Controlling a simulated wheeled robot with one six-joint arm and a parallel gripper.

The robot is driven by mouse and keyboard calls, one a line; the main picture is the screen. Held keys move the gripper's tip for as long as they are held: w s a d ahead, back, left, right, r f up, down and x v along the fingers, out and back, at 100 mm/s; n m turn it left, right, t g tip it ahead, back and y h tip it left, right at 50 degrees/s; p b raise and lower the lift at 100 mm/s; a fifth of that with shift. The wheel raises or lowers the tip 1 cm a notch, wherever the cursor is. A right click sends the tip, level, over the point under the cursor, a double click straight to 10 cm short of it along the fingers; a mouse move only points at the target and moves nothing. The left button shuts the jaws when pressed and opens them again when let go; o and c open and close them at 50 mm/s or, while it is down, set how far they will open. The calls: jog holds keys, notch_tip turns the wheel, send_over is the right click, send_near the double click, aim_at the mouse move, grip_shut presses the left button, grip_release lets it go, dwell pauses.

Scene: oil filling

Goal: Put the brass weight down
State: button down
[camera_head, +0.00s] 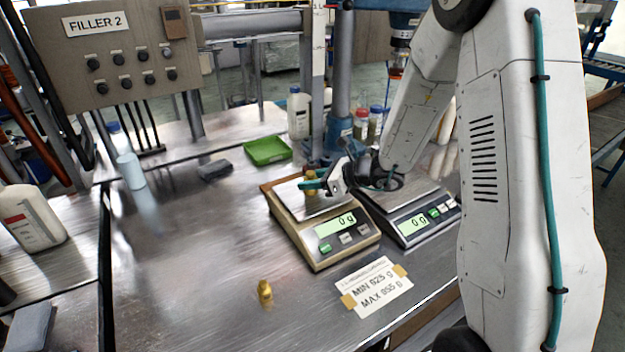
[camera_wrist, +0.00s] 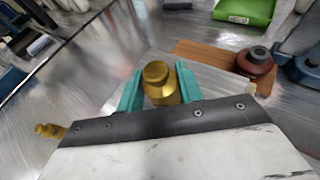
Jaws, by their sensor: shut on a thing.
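The brass weight (camera_wrist: 160,85) is between the two teal fingers of my gripper (camera_wrist: 160,92) in the wrist view. In the head view my gripper (camera_head: 322,184) is over the pan of the beige scale (camera_head: 318,239), and the weight is partly hidden by the fingers. The beige scale's display reads 0 g. I cannot tell how much gap there is between the weight and the pan. A second, smaller brass weight (camera_head: 265,292) stands on the metal table in front of the scales; it also shows in the wrist view (camera_wrist: 50,131).
A grey scale (camera_head: 414,222), also reading 0 g, stands to the right, partly behind my arm. A taped label (camera_head: 374,287) lies in front. A green tray (camera_head: 267,151), a white bottle (camera_head: 299,113) and a post stand behind. The table's left-middle (camera_head: 185,255) is clear.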

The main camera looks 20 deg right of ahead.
jog(key=shift+f, duration=0.15)
jog(key=c, duration=0.9)
grip_release()
